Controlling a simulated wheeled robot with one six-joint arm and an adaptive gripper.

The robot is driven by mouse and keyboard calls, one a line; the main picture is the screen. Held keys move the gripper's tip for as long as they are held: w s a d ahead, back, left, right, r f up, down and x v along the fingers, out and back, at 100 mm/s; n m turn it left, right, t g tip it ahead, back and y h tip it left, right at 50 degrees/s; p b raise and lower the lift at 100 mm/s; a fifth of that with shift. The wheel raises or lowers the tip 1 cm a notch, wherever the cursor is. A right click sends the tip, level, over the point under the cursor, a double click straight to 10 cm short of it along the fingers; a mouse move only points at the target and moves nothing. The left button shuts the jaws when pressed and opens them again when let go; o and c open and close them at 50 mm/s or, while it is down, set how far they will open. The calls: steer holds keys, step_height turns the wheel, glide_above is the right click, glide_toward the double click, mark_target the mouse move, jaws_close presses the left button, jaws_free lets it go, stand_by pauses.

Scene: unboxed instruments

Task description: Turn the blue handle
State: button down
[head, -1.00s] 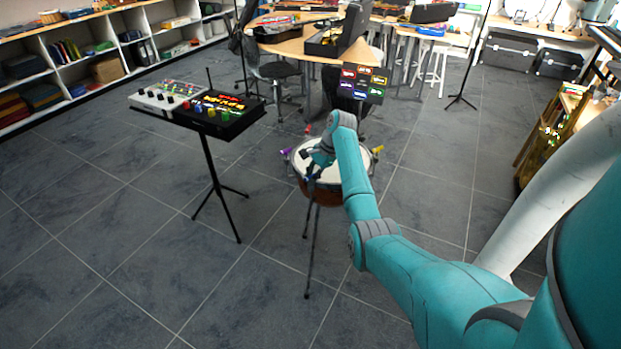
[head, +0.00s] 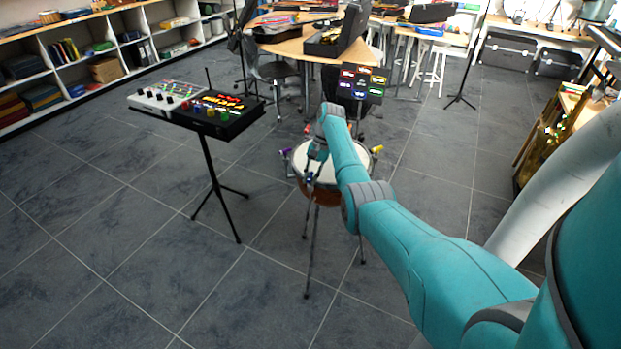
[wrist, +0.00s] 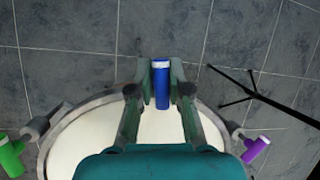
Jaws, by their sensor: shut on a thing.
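The blue handle (wrist: 161,88) is a short blue cylinder with a pale band near its top, at the rim of a round drum. The drum's white head (wrist: 85,135) fills the lower wrist view. My gripper (wrist: 161,72) is shut on the blue handle, one finger on each side. In the head view my gripper (head: 312,170) is at the near left rim of the drum (head: 300,161), and my arm covers part of the drum. The handle is too small there to judge its angle.
A green handle (wrist: 12,157) and a purple handle (wrist: 255,149) stand out from the drum rim on either side. A stand with a control box (head: 218,117) is to the left. Open tiled floor lies in front.

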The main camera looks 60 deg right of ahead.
stand_by(0.4)
steer(key=c, duration=1.1)
jaws_free()
steer(key=v, duration=0.7)
steer(key=shift+r, duration=0.25)
